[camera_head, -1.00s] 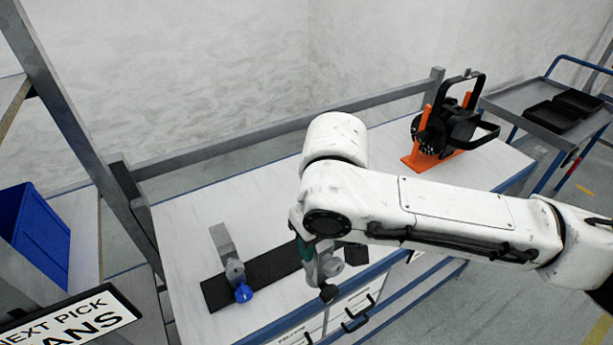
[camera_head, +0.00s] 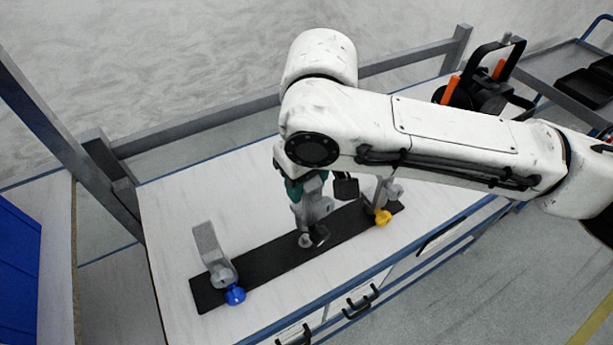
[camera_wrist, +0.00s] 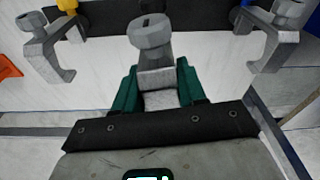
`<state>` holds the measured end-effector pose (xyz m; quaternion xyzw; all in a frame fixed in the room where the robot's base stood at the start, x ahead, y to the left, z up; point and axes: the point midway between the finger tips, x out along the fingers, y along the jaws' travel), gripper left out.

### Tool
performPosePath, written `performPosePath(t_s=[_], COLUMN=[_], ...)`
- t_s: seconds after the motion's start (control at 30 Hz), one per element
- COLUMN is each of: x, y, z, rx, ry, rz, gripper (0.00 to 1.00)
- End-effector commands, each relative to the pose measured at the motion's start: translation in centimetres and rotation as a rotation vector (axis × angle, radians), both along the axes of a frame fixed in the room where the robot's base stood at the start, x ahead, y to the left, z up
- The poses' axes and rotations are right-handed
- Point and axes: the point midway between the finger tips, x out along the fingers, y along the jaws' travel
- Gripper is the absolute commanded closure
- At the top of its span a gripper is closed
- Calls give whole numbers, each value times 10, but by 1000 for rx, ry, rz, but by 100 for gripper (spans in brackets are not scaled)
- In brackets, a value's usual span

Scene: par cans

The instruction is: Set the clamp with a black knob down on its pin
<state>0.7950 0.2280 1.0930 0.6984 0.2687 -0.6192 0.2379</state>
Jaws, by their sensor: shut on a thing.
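My gripper (camera_head: 306,188) is shut on a grey clamp (camera_head: 312,208), between green finger pads that also show in the wrist view (camera_wrist: 157,88). The clamp hangs over the middle of a black strip (camera_head: 275,253) on the white bench. Its dark knob (camera_head: 319,236) points toward the bench's front edge. I cannot tell whether the clamp touches the strip. Its pin is not visible. In the wrist view the held clamp (camera_wrist: 152,45) stands centred, its round end near the strip (camera_wrist: 190,14).
A blue-knob clamp (camera_head: 214,255) stands at the strip's left end, a yellow-knob clamp (camera_head: 382,201) at its right, close to my gripper. A rail (camera_head: 210,126) runs behind the bench.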

Motion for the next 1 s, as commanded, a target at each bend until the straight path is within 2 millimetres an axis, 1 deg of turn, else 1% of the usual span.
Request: performPosePath(t_s=[0.03, 0.5, 1.0], x=[0, 0, 0], y=[0, 0, 0], z=[-4, -25, -46], rx=[0, 0, 1], ry=[-1, 0, 1], rz=[0, 0, -1], gripper=[100, 100, 100])
